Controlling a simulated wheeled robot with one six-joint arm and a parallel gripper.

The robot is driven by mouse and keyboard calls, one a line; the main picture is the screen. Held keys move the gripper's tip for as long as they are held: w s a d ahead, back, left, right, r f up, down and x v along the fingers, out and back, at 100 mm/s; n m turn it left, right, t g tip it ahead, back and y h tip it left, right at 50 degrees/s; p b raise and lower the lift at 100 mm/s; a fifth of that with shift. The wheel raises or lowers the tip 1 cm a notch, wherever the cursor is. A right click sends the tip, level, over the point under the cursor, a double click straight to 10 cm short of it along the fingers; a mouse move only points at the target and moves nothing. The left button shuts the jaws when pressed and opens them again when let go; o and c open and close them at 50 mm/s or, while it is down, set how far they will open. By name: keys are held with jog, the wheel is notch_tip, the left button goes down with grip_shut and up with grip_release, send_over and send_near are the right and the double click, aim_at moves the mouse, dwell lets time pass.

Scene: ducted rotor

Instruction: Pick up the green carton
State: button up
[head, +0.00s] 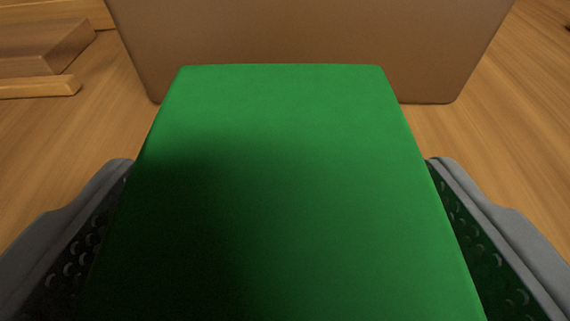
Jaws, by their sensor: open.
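The green carton (285,150) fills the middle of the head view, close to the camera, with a dark shadow over its lower left. My gripper (280,190) is open, with one grey finger on each side of the carton. The left finger's dark, dotted inner pad lies close along the carton's left side, and the right finger's pad lies close along its right side. I cannot tell whether either pad touches it. The carton's near end runs out of the bottom of the view.
A brown box-like thing (300,35) stands just beyond the carton's far edge. Brown wooden pieces (45,50) lie at the upper left. The wood-grain surface (500,130) is clear to the right and at the left beside the carton.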

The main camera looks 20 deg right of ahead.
jog(key=shift+w+d+f, duration=0.1)
jog(key=shift+w, duration=0.15)
jog(key=c, duration=1.2)
